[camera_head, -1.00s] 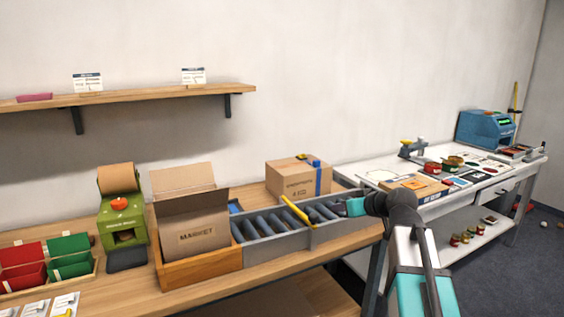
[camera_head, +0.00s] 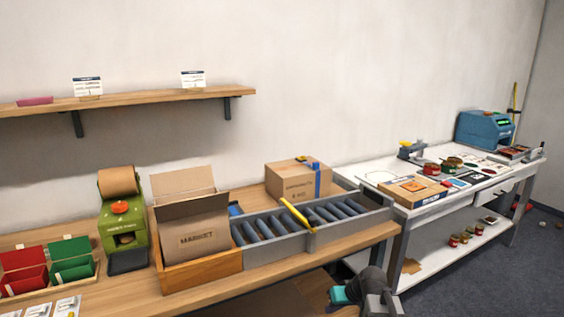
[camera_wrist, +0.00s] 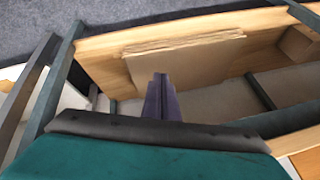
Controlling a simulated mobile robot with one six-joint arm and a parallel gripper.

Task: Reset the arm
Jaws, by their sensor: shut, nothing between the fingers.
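My arm shows at the bottom of the head view, low in front of the wooden bench (camera_head: 275,272); its fingertips cannot be made out there. In the wrist view my gripper (camera_wrist: 161,98) shows as two dark purple fingers pressed together, with nothing between them. The teal and black wrist housing fills the bottom of that view. Beyond the fingers lies a stack of flat brown cardboard (camera_wrist: 190,52) on a wooden shelf (camera_wrist: 95,60); the fingers appear apart from it.
On the bench stand a grey roller conveyor (camera_head: 275,250) with a yellow bar (camera_head: 295,213), an open market carton (camera_head: 195,240), a closed carton (camera_head: 292,181) and a green machine (camera_head: 122,228). A white table (camera_head: 425,207) stands to the right. Grey floor (camera_head: 465,268) is open at the lower right.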

